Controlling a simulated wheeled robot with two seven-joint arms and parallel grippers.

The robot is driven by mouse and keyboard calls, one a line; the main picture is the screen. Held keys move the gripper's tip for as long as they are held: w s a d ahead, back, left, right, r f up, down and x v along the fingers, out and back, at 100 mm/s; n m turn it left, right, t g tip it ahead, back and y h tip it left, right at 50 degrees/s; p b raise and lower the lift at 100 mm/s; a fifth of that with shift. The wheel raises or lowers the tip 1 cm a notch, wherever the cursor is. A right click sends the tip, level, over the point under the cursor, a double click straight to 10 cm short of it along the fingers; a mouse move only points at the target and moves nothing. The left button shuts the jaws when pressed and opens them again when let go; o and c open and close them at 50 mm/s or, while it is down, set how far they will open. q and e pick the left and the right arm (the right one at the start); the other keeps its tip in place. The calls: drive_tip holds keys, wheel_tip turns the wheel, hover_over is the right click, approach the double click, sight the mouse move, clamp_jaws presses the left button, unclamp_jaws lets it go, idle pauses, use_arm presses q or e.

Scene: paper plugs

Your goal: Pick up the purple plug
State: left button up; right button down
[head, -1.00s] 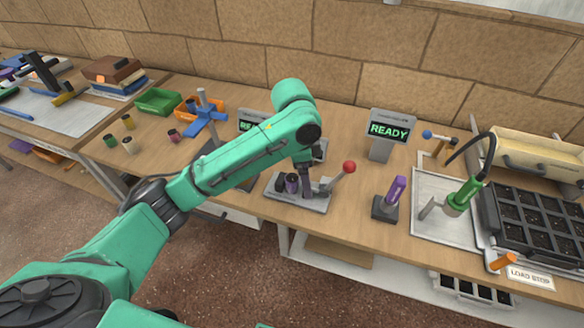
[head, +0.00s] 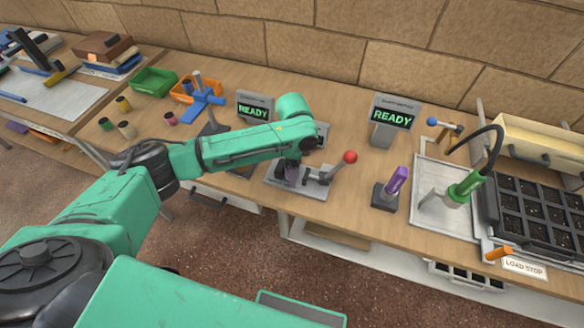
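A small purple piece (head: 291,173), which looks like the purple plug, shows at the grey lever press with the red knob (head: 321,175). It is dark, small and mostly covered by my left gripper. My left gripper (head: 292,168) points down over the press base, right at this piece. Its fingers are too small and hidden to tell whether they are open or shut on it. My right gripper is not in view.
A purple-handled tool (head: 397,184) stands in a dark holder right of the press. Two READY displays (head: 393,120) stand behind. Several small plugs (head: 127,130) stand at the left near a green bin (head: 155,80). A black cell tray (head: 535,215) is at the right.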

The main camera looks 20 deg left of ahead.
use_arm(q)
drive_tip(key=shift+f, duration=0.15)
clamp_jaws()
